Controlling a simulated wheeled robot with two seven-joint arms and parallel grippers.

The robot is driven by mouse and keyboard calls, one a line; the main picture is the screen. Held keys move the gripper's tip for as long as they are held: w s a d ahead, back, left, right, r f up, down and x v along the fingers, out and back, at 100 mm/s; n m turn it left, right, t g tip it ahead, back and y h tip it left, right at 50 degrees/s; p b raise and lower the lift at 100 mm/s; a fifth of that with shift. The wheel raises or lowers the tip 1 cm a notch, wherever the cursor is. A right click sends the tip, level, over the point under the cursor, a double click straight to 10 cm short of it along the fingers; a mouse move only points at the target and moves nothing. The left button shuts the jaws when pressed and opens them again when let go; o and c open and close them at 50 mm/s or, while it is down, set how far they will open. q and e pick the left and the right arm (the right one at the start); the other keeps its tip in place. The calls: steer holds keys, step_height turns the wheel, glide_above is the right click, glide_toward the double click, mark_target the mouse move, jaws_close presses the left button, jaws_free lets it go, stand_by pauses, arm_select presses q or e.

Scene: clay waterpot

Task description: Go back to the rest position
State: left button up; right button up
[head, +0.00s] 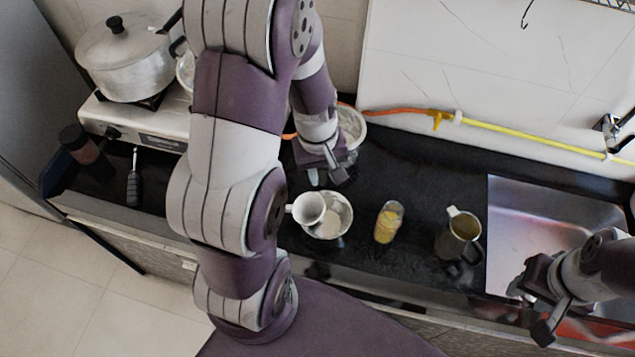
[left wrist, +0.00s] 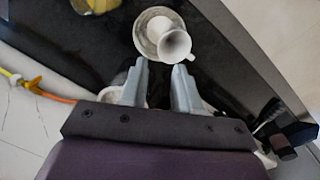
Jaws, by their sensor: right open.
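My left gripper (head: 327,178) hangs above the dark counter (head: 400,175), behind the white cup (head: 308,209) and the bowl (head: 335,222). In the left wrist view its two grey fingers (left wrist: 160,85) are apart with nothing between them. The cup also shows there (left wrist: 175,45), tilted over the bowl (left wrist: 150,22) beyond the fingertips. My right gripper (head: 535,305) is at the lower right, over the front of the sink, with its fingers apart and nothing seen between them.
A glass with yellow contents (head: 388,222) and a metal pitcher (head: 460,236) stand right of the bowl. The sink (head: 530,220) is at the right. A lidded pot (head: 125,62) stands on the stove (head: 150,125).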

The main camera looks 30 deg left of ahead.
arm_select(q)
steer(key=s+d+r+m, duration=0.6)
steer(key=s+d+m, duration=0.1)
steer(key=d+m, duration=0.2)
steer(key=shift+t+y, duration=0.4)
steer(key=f+b, duration=0.1)
steer(key=a+f+b, duration=0.1)
steer(key=f+b, duration=0.2)
steer(key=f, duration=0.1)
steer(key=shift+w+a+f+b, duration=0.25)
steer(key=shift+w+a+b, duration=0.05)
steer(key=shift+w+b, duration=0.1)
arm_select(e)
steer(key=f, duration=0.4)
steer(key=shift+s+d+f, duration=0.15)
steer(key=shift+d+f, duration=0.1)
steer(key=shift+f, duration=0.15)
arm_select(q)
steer(key=shift+s, duration=0.1)
arm_select(e)
steer(key=shift+s, duration=0.1)
arm_select(q)
steer(key=shift+d, duration=0.15)
arm_select(e)
steer(key=shift+d, duration=0.15)
